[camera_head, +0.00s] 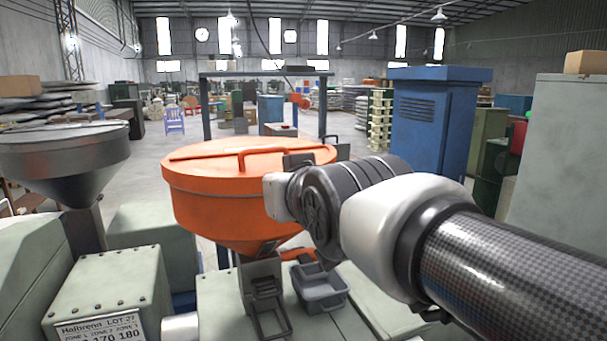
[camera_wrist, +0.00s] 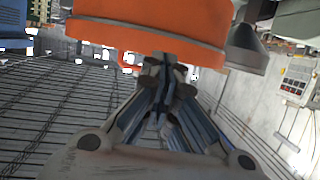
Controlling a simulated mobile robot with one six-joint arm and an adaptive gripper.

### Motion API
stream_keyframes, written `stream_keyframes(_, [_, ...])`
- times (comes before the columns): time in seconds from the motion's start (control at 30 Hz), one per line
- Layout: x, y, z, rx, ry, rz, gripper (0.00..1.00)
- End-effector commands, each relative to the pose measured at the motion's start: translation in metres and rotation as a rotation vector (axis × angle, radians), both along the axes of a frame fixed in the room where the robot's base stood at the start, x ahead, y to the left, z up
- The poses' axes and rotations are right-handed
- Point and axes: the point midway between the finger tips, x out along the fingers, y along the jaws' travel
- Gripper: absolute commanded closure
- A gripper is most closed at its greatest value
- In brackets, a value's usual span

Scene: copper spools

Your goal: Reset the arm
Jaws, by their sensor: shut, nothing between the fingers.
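My arm reaches in from the right in the head view, and its wrist end lies in front of the right side of the orange hopper (camera_head: 215,205). I cannot make out the fingers in the head view. In the wrist view my gripper (camera_wrist: 166,68) is shut and empty, its fingertips close together. The orange hopper (camera_wrist: 130,36) fills the top of the wrist view, beyond the fingertips. I cannot tell how wide the gap to it is.
A grey metal hopper (camera_head: 65,165) stands at the left. A grey bin (camera_head: 322,290) sits below the orange hopper, beside its chute. A labelled green-grey machine box (camera_head: 110,285) is at front left. A tall blue cabinet (camera_head: 430,130) stands behind my arm. Open floor lies farther back.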

Motion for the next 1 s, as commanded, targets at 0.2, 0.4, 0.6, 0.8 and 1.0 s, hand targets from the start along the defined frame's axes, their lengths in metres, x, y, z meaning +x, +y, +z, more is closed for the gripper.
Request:
stream_keyframes(0.2, [-0.027, -0.048, -0.044, -0.050, 0.123, -0.072, 1.00])
stream_keyframes(0.4, [-0.105, -0.131, -0.139, -0.128, 0.414, -0.215, 1.00])
stream_keyframes(0.6, [-0.198, -0.182, -0.220, -0.165, 0.689, -0.321, 1.00])
stream_keyframes(0.8, [-0.251, -0.198, -0.259, -0.171, 0.840, -0.366, 1.00])
stream_keyframes(1.0, [-0.259, -0.199, -0.265, -0.172, 0.864, -0.371, 1.00])
